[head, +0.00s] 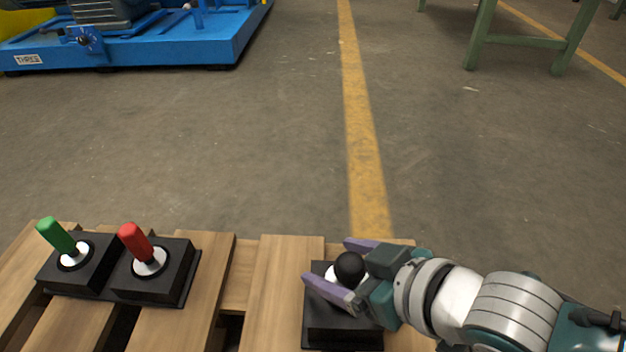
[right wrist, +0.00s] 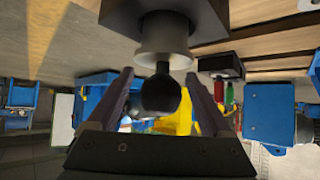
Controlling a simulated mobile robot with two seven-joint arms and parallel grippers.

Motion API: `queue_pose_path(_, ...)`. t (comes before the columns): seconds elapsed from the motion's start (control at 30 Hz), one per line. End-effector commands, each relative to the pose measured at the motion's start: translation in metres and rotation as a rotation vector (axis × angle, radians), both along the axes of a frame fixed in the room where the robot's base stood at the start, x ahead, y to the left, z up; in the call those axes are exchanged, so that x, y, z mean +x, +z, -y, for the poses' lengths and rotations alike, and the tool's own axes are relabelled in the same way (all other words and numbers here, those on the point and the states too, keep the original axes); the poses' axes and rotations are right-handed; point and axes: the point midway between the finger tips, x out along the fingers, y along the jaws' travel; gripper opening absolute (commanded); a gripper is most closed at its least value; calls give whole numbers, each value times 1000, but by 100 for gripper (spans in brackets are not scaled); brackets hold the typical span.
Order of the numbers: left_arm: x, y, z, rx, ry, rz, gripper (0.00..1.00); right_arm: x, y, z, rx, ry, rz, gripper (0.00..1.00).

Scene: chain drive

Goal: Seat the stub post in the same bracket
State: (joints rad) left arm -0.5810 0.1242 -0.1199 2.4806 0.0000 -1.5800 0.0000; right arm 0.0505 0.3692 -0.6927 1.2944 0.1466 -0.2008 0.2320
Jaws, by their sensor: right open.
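My right gripper (head: 330,268) is open, with its two purple fingers on either side of a black ball knob (head: 350,267). The knob tops a control on a black box (head: 342,322) on the wooden slats. In the right wrist view the knob (right wrist: 160,94) sits between the open fingers (right wrist: 158,78), with a gap to each, on a short stem from a pale collar (right wrist: 163,40). I cannot make out a stub post or its bracket for certain. A small upright part (head: 195,17) stands on the blue machine base (head: 190,45) far off. My left gripper is not in view.
A green-handled lever (head: 56,236) and a red-handled lever (head: 134,242) stand on black boxes at the left of the wooden slatted surface (head: 270,280). The concrete floor beyond is clear, with a yellow line (head: 358,120). A green-legged table (head: 483,35) stands at the back right.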

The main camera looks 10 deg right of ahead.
Motion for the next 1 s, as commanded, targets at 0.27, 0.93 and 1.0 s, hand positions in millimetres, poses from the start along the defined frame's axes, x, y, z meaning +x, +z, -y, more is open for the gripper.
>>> queue_pose_path(0.27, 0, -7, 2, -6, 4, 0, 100, 6, -5, -4, 1, 1, 0, 83)
queue_pose_path(0.93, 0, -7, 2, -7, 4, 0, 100, 6, -5, -3, 0, 0, 0, 16)
queue_pose_path(1.0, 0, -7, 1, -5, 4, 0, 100, 6, -5, -3, 0, 0, -1, 8)
